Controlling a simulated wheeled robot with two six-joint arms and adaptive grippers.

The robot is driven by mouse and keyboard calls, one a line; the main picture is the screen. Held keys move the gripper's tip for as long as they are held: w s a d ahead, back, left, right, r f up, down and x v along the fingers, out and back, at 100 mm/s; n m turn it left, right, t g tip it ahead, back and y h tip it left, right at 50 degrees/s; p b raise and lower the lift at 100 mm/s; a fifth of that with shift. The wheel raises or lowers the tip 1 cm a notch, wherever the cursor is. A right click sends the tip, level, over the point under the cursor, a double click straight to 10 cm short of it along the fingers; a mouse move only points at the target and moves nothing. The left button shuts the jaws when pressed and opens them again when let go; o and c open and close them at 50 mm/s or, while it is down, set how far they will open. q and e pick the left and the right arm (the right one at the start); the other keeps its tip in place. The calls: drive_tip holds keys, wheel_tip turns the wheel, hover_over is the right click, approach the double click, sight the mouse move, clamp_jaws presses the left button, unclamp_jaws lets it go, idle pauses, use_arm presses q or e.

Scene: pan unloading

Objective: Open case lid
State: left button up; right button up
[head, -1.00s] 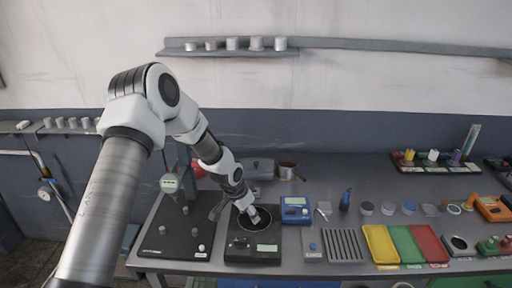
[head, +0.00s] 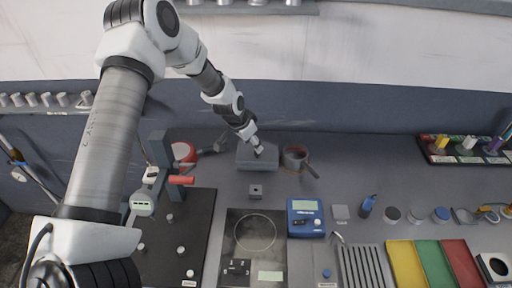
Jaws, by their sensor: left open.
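The case (head: 250,162) is a small grey box at the back of the bench. Its lid looks shut, though my gripper covers part of the top. My left gripper (head: 259,152) is at the top of the case, right of its middle. It is open; the fingers are small, and I cannot tell if they touch the lid. My right gripper is out of view.
A pan (head: 295,157) with a handle stands close to the right of the case. A red round object (head: 183,152) and a stand with a red handle (head: 181,180) are left. A small grey block (head: 255,191) and a black plate (head: 240,225) are in front.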

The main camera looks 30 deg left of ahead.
sight(255, 153)
use_arm(q)
drive_tip(key=b+x, duration=0.1)
drive_tip(key=x, duration=0.2)
drive_tip(key=shift+f, duration=0.4)
drive_tip(key=shift+w+a+f, duration=0.15)
drive_tip(key=shift+w+f, duration=0.25)
drive_tip(key=shift+f, duration=0.1)
drive_tip(key=shift+w+a+f, duration=0.15)
drive_tip(key=shift+w+f, duration=0.3)
drive_tip(key=shift+s+d+r, duration=0.1)
drive_tip(key=shift+s+r, duration=0.1)
drive_tip(key=shift+r, duration=0.05)
drive_tip(key=shift+s+d+r, duration=0.15)
drive_tip(key=shift+s+r, duration=0.05)
drive_tip(key=c, duration=0.3)
drive_tip(key=shift+s, duration=0.1)
drive_tip(key=c, duration=0.6)
clamp_jaws()
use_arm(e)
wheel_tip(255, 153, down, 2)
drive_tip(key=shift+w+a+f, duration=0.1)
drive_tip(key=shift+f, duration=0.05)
